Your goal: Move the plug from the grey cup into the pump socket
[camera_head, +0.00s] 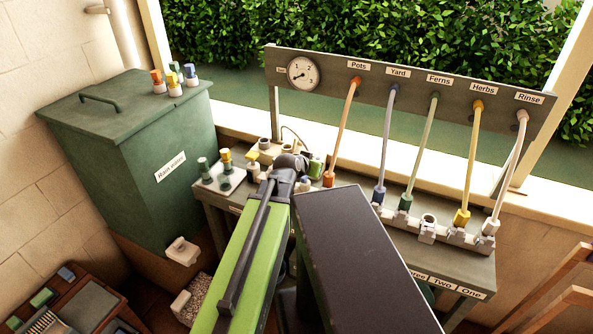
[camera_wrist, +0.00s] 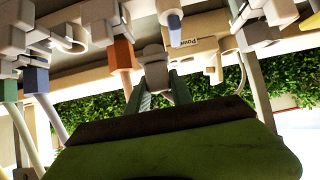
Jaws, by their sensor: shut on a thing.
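My gripper (camera_head: 291,168) is at the far end of my green arm, over the back left of the grey bench. In the wrist view two green fingers (camera_wrist: 160,93) are shut on a pale grey piece (camera_wrist: 154,62), which looks like the plug. My arm and gripper hide most of it in the head view. A grey cup-like holder (camera_head: 264,143) stands just behind and left of my gripper; I cannot tell if it is the grey cup. A beige fitting (camera_wrist: 213,66) beside a "Power" label shows in the wrist view. I cannot make out the pump socket's opening.
An orange hose connector (camera_head: 328,179) stands close right of my gripper. Other hoses run from the labelled panel (camera_head: 430,83) to holders along the bench. A white tray (camera_head: 220,179) with capped pieces is left. The green rain-water tank (camera_head: 130,140) stands farther left.

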